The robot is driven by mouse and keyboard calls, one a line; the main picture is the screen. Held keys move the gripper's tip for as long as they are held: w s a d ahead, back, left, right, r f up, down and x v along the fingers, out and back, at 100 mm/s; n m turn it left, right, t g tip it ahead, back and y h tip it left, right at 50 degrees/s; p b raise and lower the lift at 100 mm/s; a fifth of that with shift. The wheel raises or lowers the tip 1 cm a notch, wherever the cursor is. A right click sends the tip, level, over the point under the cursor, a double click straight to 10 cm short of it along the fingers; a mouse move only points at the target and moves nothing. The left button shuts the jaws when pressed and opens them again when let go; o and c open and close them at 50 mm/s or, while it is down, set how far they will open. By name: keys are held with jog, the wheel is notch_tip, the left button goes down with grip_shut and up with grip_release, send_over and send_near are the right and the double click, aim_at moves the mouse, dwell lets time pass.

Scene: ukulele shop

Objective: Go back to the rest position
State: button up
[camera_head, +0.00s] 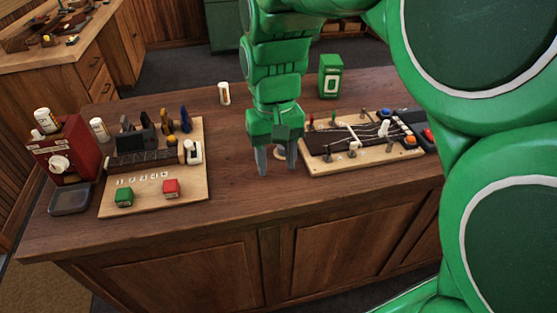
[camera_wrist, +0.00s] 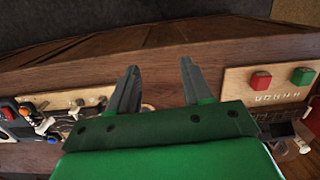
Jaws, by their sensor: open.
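My gripper (camera_head: 277,158) is green with two grey fingers. In the head view it hangs above the front middle of the wooden counter (camera_head: 240,205), between two boards. Its fingers point down and stand apart with nothing between them. In the wrist view my gripper (camera_wrist: 158,85) also shows two spread, empty fingers, with the counter's dark wood (camera_wrist: 160,65) beyond them.
At left are a wooden board (camera_head: 145,205) with a green block (camera_head: 124,197) and a red block (camera_head: 171,188), a red dispenser (camera_head: 65,150) and a grey tray (camera_head: 70,198). At right are a board (camera_head: 375,157) with metal parts and a green box (camera_head: 330,75). A white bottle (camera_head: 224,93) stands behind.

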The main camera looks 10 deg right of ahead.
jog(key=shift+s+d, duration=0.15)
jog(key=shift+s, duration=0.3)
jog(key=shift+s+f, duration=0.1)
jog(key=s+d+f, duration=0.2)
jog(key=s, duration=0.6)
jog(key=s+d+f, duration=0.2)
jog(key=s+f, duration=0.1)
jog(key=s, duration=0.5)
jog(key=shift+s+m+g, duration=0.25)
jog(key=shift+m+g, duration=0.05)
dwell(1.4)
